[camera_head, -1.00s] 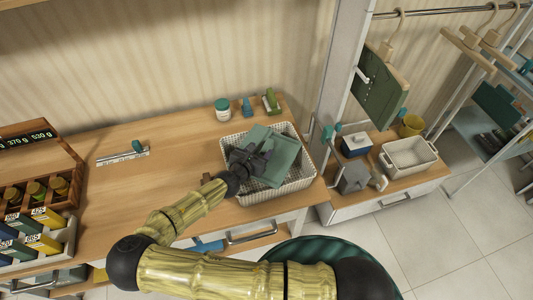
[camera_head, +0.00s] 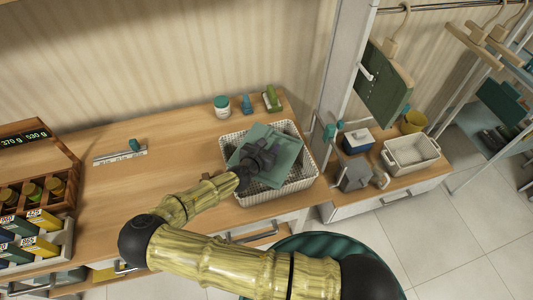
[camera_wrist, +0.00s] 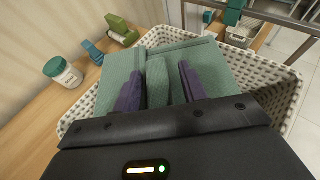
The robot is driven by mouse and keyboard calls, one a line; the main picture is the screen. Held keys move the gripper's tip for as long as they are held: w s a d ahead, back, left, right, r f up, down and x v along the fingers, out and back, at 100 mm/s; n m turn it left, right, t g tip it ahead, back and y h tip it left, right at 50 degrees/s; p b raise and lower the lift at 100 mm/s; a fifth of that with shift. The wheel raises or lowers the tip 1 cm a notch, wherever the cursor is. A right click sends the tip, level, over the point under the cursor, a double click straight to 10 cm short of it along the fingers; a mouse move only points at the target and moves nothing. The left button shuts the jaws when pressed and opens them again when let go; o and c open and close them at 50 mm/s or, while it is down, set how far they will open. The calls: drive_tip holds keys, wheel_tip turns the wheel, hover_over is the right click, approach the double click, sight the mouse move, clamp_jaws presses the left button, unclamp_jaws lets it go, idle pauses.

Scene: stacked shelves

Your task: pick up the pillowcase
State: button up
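The pillowcase looks to be the folded grey-green cloth (camera_head: 284,150) in the white woven basket (camera_head: 284,192) on the wooden counter. In the wrist view the cloth (camera_wrist: 205,58) lies flat, with a raised narrow fold standing between my two purple fingers. My gripper (camera_head: 262,154) is over the left part of the cloth, inside the basket's outline. In the wrist view my gripper (camera_wrist: 161,82) is open, one finger on each side of the fold, with gaps showing. Whether the fingertips touch the cloth is hidden.
A white jar (camera_head: 222,106), a small blue item (camera_head: 247,105) and a green item (camera_head: 271,98) stand behind the basket. A post (camera_head: 343,70) rises to its right. A bottle rack (camera_head: 38,200) is at far left.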

drive_tip(key=shift+s+a, duration=0.1)
drive_tip(key=shift+a, duration=0.05)
clamp_jaws()
drive_tip(key=shift+r, duration=0.1)
wheel_tip(320, 180, up, 10)
drive_tip(key=shift+f+b, duration=0.1)
drive_tip(key=shift+b, duration=1.1)
